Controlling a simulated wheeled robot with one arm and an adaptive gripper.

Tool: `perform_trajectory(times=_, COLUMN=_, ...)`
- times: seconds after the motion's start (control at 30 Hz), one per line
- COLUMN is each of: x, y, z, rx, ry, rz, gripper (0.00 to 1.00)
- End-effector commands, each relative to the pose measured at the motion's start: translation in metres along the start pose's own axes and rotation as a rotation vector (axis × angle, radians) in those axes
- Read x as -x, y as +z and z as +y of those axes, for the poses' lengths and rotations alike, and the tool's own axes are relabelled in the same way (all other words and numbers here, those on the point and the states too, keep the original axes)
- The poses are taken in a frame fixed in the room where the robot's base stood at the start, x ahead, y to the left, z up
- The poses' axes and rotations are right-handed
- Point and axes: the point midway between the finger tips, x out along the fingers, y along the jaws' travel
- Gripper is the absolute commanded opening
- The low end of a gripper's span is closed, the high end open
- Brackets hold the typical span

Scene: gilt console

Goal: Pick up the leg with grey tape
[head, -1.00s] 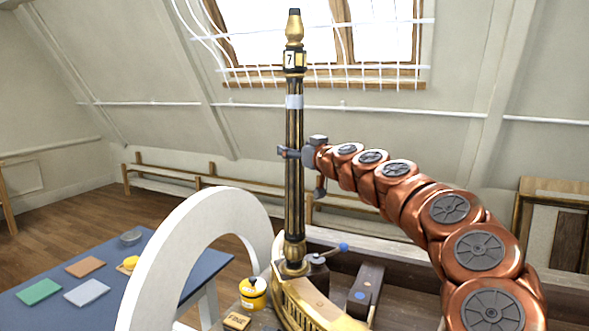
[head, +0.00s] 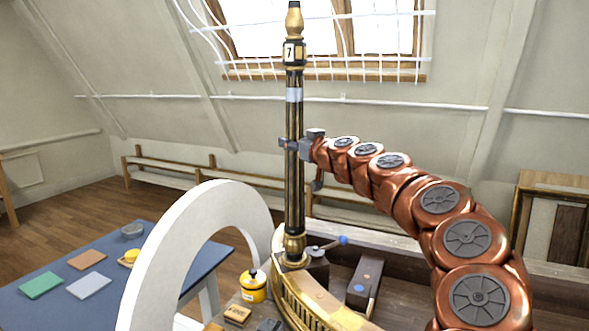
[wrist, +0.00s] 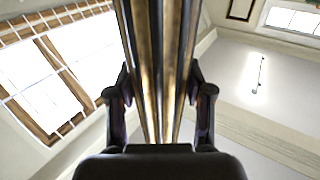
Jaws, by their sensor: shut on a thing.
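The leg with grey tape (head: 293,185) is a tall black and gold fluted column, standing upright. It has a grey tape band near its top, a "7" label above that and a gold finial. My gripper (head: 293,144) is shut around its shaft below the tape. In the wrist view the fluted shaft (wrist: 160,60) runs between the two fingers of my gripper (wrist: 160,105). The leg's gold foot is at the curved gilt console piece (head: 300,296); I cannot tell whether it touches it.
A white arch (head: 165,245) stands close at the left of the leg. A yellow pot (head: 253,287) and a blue-ended lever (head: 342,240) are near its foot. A blue table (head: 130,285) with coloured cards is at the left. A window is behind the top.

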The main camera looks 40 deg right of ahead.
Motion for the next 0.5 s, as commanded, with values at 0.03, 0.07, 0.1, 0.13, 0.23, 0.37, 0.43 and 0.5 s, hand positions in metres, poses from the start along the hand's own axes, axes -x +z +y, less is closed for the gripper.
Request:
perform_trajectory(times=0.03, x=0.0000, y=0.0000, z=-0.0002, rx=0.000, ry=0.000, rz=0.000, gripper=0.18)
perform_trajectory(times=0.07, x=0.0000, y=0.0000, z=-0.0002, rx=0.000, ry=0.000, rz=0.000, gripper=0.15)
perform_trajectory(times=0.1, x=0.0000, y=0.0000, z=-0.0003, rx=0.000, ry=-0.001, rz=0.000, gripper=0.11)
perform_trajectory(times=0.13, x=0.0001, y=-0.0007, z=-0.0002, rx=0.000, ry=0.000, rz=0.001, gripper=0.10)
perform_trajectory(times=0.23, x=0.0001, y=-0.0007, z=-0.0002, rx=0.000, ry=0.000, rz=0.001, gripper=0.10)
perform_trajectory(times=0.37, x=0.0001, y=-0.0009, z=-0.0001, rx=0.000, ry=0.000, rz=0.001, gripper=0.09)
perform_trajectory(times=0.43, x=0.0001, y=-0.0016, z=0.0001, rx=0.000, ry=0.000, rz=0.001, gripper=0.09)
perform_trajectory(times=0.5, x=0.0002, y=-0.0037, z=0.0004, rx=0.002, ry=0.001, rz=0.001, gripper=0.09)
